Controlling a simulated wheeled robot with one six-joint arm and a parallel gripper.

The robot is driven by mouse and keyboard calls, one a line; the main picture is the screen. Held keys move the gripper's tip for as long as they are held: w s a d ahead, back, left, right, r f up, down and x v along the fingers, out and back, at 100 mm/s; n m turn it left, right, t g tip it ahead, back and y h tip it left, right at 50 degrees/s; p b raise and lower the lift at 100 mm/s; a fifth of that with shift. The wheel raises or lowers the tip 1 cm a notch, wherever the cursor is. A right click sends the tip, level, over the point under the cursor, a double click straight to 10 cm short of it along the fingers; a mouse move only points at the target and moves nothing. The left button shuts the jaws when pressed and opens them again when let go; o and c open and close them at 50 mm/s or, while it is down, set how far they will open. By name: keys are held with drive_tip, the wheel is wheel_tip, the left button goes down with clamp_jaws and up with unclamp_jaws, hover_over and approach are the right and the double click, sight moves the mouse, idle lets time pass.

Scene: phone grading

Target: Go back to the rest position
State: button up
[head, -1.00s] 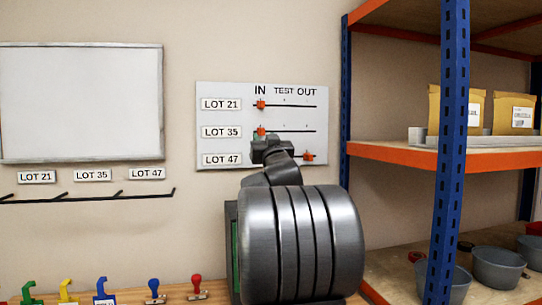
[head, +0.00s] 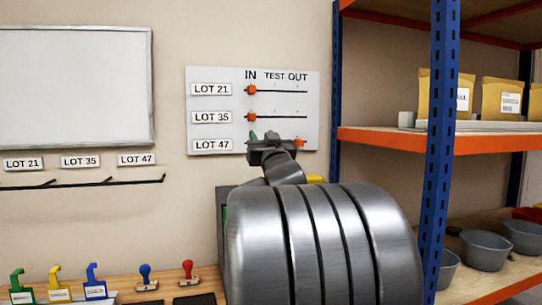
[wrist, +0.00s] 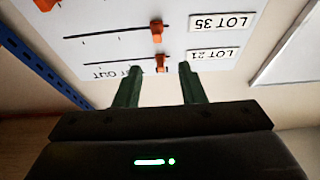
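My gripper (wrist: 160,70) is open, its two dark green fingers apart with nothing between them. In the head view it shows as a dark shape (head: 270,148) in front of the lower part of the white wall board (head: 215,75). The LOT 21 slider (head: 252,90) and the LOT 35 slider (head: 252,117) are orange and sit at the IN end. The orange LOT 47 slider (head: 300,142) is toward the OUT end, partly hidden by my gripper. The wrist view shows the board upside down beyond the fingers.
A shelf rack with a blue post (head: 440,150) stands at the right, holding brown packets (head: 500,97) and grey bowls (head: 483,249). A whiteboard (head: 75,88) and a hook rail (head: 85,184) are at the left. Stamps (head: 188,270) and coloured hooks stand on the bench below.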

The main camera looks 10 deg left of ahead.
sight(254, 117)
drive_tip(key=p+x, duration=0.3)
drive_tip(key=x, duration=1.1)
drive_tip(key=shift+d, duration=0.35)
drive_tip(key=shift+d, duration=0.1)
